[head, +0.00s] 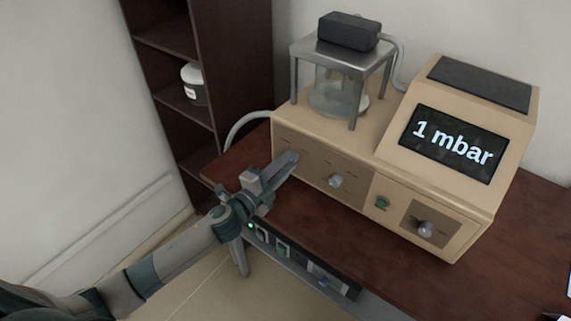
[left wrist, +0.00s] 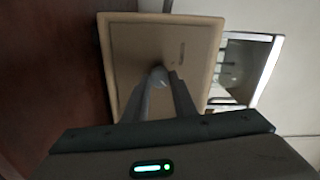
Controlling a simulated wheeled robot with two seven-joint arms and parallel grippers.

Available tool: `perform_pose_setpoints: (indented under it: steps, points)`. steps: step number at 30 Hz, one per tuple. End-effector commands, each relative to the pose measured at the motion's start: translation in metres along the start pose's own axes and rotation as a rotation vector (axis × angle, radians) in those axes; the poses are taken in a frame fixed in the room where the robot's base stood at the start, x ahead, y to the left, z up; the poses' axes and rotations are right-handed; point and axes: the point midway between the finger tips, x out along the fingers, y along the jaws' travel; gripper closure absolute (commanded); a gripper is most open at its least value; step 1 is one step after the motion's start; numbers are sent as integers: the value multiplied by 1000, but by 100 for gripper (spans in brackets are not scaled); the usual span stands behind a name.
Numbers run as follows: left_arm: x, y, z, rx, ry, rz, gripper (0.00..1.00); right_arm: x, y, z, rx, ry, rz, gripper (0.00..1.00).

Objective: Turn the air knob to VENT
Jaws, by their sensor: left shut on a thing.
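The beige machine (head: 345,205) stands on the dark red table with a screen (head: 452,143) reading "1 mbar". My left gripper (head: 289,158) is at the left end of its brown front panel, shut on a knob there. In the head view the fingers hide that knob. In the left wrist view the knob (left wrist: 158,74) shows as a pale round tip between the fingers, in front of the panel. Two more grey knobs show, a middle one (head: 335,181) and a right one (head: 427,229). The panel markings are too small to read, so the knob's setting cannot be told.
A glass vessel (head: 336,92) stands inside a metal frame on the machine, with a black box (head: 348,31) on top. A green button (head: 382,203) sits between the panels. A dark shelf (head: 232,60) is behind at left. The table (head: 385,258) is clear in front.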

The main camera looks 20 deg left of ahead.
Motion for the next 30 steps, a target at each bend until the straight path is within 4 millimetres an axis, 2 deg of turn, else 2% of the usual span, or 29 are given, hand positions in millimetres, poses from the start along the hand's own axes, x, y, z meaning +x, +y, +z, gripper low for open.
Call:
perform_pose_setpoints:
  steps: [6, 7, 9, 22, 26, 30]
  points:
    - [0, 0, -1, 1, 2, 0, 98, 0, 0, 0, 0, 0, 0, 69]
    - [0, 0, -1, 1, 2, 0, 73, 0, 0, 0, 1, 0, 0, 69]
    - [0, 0, -1, 1, 2, 0, 57, 0, 0, 0, 1, 0, 0, 69]
    - [-4, 1, 0, 0, 0, 0, 57, 2, -4, -1, 2, 1, -4, 69]
    - [-13, 2, 1, 1, -1, 1, 57, 5, -4, -1, 3, 1, -4, 69]
    - [-31, 3, 0, 1, 1, 2, 57, 11, -4, 0, 3, 1, -4, 69]
